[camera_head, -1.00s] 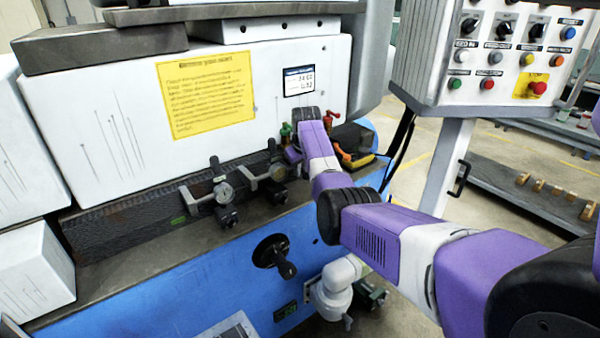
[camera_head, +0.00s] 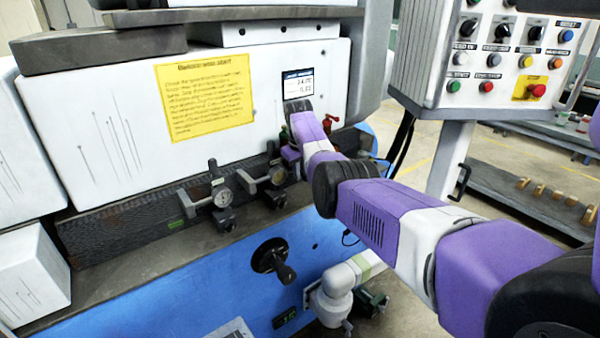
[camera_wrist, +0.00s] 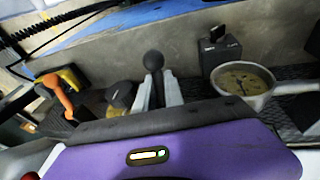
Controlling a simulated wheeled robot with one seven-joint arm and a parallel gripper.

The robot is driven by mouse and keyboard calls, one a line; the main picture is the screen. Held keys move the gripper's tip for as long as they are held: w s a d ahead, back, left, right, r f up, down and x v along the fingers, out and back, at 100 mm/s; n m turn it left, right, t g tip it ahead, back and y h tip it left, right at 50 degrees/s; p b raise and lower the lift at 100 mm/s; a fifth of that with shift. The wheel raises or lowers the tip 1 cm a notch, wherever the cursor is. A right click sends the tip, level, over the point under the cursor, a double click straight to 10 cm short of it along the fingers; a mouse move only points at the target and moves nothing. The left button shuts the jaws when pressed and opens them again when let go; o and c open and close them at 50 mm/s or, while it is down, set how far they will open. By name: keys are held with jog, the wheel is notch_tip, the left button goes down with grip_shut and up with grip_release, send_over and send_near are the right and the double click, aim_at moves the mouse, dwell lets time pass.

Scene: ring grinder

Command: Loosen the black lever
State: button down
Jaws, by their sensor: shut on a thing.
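The black lever shows in the wrist view as a round black knob (camera_wrist: 153,60). My gripper (camera_wrist: 158,88) has its two pale fingers at the knob's base, shut on the lever. The knob stands out beyond the fingertips, and the stem is mostly hidden between and behind the fingers. In the head view my gripper (camera_head: 290,155) is at the right end of the dark rail on the grinder. My own wrist covers the lever there.
A round dial gauge (camera_wrist: 243,80) and a black block (camera_wrist: 220,45) sit close right of the fingers in the wrist view. An orange handle (camera_wrist: 58,95) is at left. In the head view, a red-topped fitting (camera_head: 331,122) stands just right of my wrist, and the control panel (camera_head: 505,60) is farther right.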

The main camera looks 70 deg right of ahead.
jog(key=c, duration=1.4)
grip_release()
jog(key=shift+c, duration=0.2)
jog(key=shift+r, duration=0.1)
jog(key=v, duration=0.7)
jog(key=shift+r+b, duration=0.25)
jog(key=shift+b, duration=0.05)
jog(key=shift+s+a, duration=0.1)
jog(key=shift+s, duration=0.05)
